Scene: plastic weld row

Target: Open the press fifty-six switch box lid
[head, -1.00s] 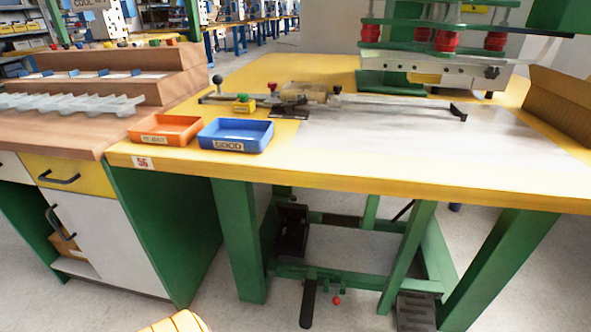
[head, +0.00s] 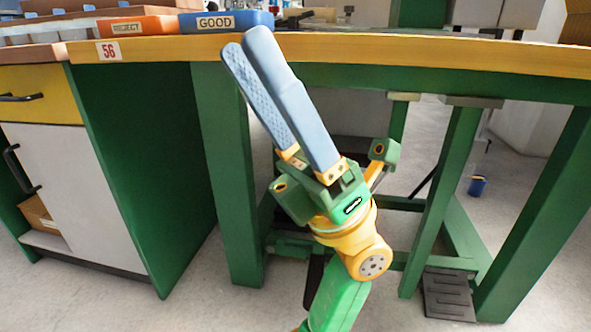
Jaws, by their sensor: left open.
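The press fifty-six bench has a yellow top edge (head: 430,52) and green legs. A "56" label (head: 108,51) is on its front edge at the left. My left gripper (head: 245,42) is raised in front of the bench, its two long blue-grey fingers pointing up and left. It is open, with a narrow gap and nothing between the fingers. I cannot make out the switch box or its lid now; my gripper and arm cover much of the space under the bench. My right gripper is not in view.
An orange REJECT tray (head: 135,26) and a blue GOOD tray (head: 225,21) stand at the bench's front edge. A cabinet (head: 75,190) stands at the left. A foot pedal (head: 450,293) and a blue cup (head: 478,185) are on the floor at the right.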

